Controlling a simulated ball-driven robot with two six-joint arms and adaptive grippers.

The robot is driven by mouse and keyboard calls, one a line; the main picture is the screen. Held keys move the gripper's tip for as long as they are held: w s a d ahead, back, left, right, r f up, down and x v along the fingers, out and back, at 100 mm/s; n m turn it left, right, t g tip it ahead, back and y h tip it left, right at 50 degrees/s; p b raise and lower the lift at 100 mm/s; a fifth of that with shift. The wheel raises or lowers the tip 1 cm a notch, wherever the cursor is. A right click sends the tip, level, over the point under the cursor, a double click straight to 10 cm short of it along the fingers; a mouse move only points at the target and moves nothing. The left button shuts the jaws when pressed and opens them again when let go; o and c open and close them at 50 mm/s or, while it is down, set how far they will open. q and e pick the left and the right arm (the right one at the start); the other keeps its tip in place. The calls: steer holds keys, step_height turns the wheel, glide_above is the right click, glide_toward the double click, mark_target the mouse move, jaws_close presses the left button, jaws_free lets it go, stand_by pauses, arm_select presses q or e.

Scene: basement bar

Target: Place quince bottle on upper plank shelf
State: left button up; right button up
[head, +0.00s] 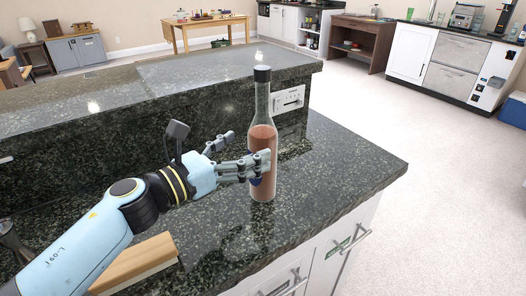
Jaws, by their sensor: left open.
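A tall glass bottle (262,113) with a black cap and reddish-brown liquid stands upright on the dark granite counter (330,160). I take it to be the quince bottle. My left gripper (262,168) reaches in from the left and its fingers are at the lower body of the bottle. The fingers are open; one lies in front of the glass, and I cannot tell whether they touch it. My right gripper is not in view. I cannot make out an upper plank shelf for certain.
A raised granite ledge (200,75) runs behind the bottle, with a white outlet (289,99) in its side. A wooden block (135,262) lies at the front left of the counter. The counter right of the bottle is clear. Cabinets and a wooden table (205,24) stand far back.

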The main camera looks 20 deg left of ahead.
mark_target(251, 144)
arm_select(q)
steer(key=shift+w+d+r, duration=0.1)
steer(key=shift+w+d, duration=0.05)
steer(key=shift+w, duration=0.25)
steer(key=p+x, duration=0.1)
steer(key=x, duration=0.2)
steer(key=shift+w+d+r+p, duration=0.15)
steer(key=shift+w+d+p, duration=0.15)
steer(key=shift+w+d, duration=0.15)
steer(key=shift+w, duration=0.15)
steer(key=shift+c, duration=1.3)
steer(key=c, duration=1.4)
jaws_close()
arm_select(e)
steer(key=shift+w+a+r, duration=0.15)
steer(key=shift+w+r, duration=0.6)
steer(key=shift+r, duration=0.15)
